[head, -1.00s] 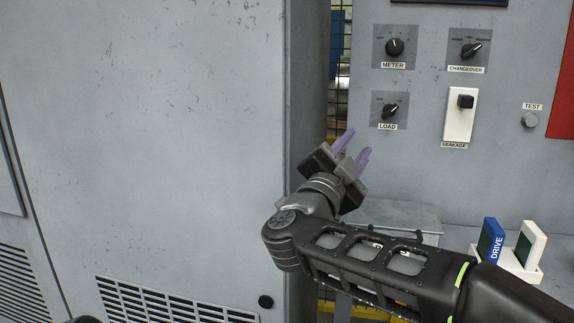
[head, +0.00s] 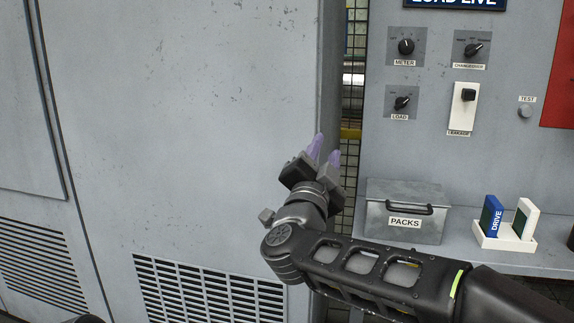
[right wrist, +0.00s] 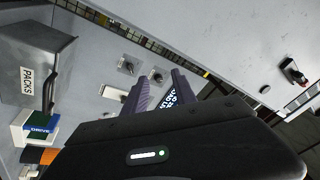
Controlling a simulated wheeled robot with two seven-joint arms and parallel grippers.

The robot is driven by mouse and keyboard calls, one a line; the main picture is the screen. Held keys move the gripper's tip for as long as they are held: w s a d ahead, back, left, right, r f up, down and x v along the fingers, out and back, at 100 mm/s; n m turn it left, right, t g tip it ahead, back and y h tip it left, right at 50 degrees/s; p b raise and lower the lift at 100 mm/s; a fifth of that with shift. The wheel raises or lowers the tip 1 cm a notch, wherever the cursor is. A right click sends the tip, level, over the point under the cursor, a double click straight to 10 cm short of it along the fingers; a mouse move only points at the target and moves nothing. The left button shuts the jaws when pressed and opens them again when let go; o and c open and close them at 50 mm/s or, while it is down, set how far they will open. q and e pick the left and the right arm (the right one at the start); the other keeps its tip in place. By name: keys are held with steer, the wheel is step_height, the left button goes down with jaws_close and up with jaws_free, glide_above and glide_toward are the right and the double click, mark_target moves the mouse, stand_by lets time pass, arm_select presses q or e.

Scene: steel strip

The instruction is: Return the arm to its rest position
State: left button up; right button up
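My right arm reaches in from the lower right in the head view. My right gripper (head: 325,149) has two purple fingers pointing up, in front of the gap between the grey cabinet (head: 190,120) and the control panel (head: 450,150). The fingers stand apart with nothing between them; in the right wrist view the gripper (right wrist: 162,85) is also open and empty. It appears to touch nothing. My left gripper is not in view.
A grey metal box labelled PACKS (head: 405,195) sits on a ledge right of the gripper. Beside it is a white holder (head: 500,241) with a blue DRIVE pack (head: 491,218) and a white-edged one. The panel carries METER (head: 405,47), CHANGEOVER and LOAD knobs and a LEAKAGE switch (head: 466,100).

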steer(key=w+a+f+n+g+y, duration=0.15)
steer(key=a+f+n+y, duration=0.3)
steer(key=f, duration=0.65)
steer(key=a+f+n+g+y, duration=0.2)
steer(key=a+f+n+y, duration=0.25)
steer(key=f, duration=0.65)
steer(key=s+f+n+g+y, duration=0.1)
steer(key=s+f+g, duration=0.25)
steer(key=f, duration=0.95)
steer(key=s+f+n+g+y, duration=0.1)
steer(key=s+f+n+g, duration=0.3)
steer(key=f, duration=0.9)
steer(key=s+d+f+m+g, duration=0.1)
steer(key=s+d+f+g, duration=0.2)
steer(key=s+f, duration=0.6)
steer(key=s+d+f+m+g, duration=0.1)
steer(key=s+d+f+g, duration=0.2)
steer(key=s+f, duration=0.65)
steer(key=s+d+f+m+g, duration=0.1)
steer(key=s+d+f+g, duration=0.3)
steer(key=s, duration=0.8)
step_height(320, 180, up, 12)
steer(key=a+t+p, duration=0.1)
steer(key=p, duration=1.2)
steer(key=shift+r+t+h, duration=0.15)
steer(key=shift+t+h, duration=0.15)
steer(key=shift+w, duration=0.15)
